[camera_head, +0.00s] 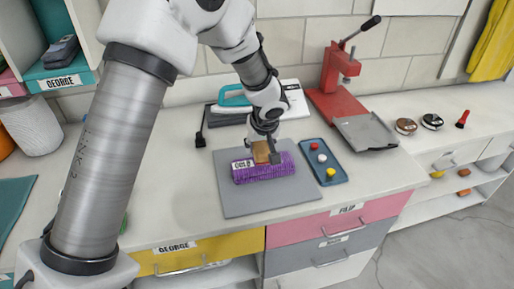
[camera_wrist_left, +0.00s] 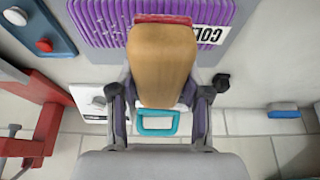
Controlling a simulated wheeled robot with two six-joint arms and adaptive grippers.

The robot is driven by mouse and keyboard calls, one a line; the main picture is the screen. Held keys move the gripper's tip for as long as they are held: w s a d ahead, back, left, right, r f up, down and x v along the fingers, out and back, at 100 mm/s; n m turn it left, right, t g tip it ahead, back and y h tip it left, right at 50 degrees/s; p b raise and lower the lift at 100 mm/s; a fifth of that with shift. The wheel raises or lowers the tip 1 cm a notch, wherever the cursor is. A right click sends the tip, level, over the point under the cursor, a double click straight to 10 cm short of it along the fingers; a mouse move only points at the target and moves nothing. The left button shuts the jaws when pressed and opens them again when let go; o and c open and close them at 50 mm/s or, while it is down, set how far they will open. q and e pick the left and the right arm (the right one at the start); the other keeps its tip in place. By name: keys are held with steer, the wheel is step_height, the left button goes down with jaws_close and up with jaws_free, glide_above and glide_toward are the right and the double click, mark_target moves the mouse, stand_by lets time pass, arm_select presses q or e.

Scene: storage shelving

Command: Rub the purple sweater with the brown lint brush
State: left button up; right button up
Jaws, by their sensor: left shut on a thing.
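The purple sweater (camera_head: 281,170) lies folded on a grey mat (camera_head: 235,199) on the counter, with a white label at its left end. It also shows in the left wrist view (camera_wrist_left: 112,22), ribbed, with part of the label in sight. My left gripper (camera_head: 265,140) is above the sweater, pointing down, shut on the brown lint brush (camera_head: 261,153). In the left wrist view the brush (camera_wrist_left: 162,65) sits between the fingers, its reddish end over the sweater. I cannot tell whether the brush touches the sweater. My right gripper is not in view.
A blue tray (camera_head: 336,174) with small round pieces lies just right of the mat. A red lever press (camera_head: 333,92) stands behind it. A teal-handled item (camera_head: 234,96) is at the back. The counter front left of the mat is clear.

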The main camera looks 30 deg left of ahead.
arm_select(q)
step_height(320, 180, up, 4)
steer(key=shift+a+f+p, duration=0.15)
steer(key=shift+f+p, duration=0.1)
steer(key=shift+p, duration=0.9)
steer(key=shift+r+p, duration=0.3)
steer(key=shift+r, duration=0.15)
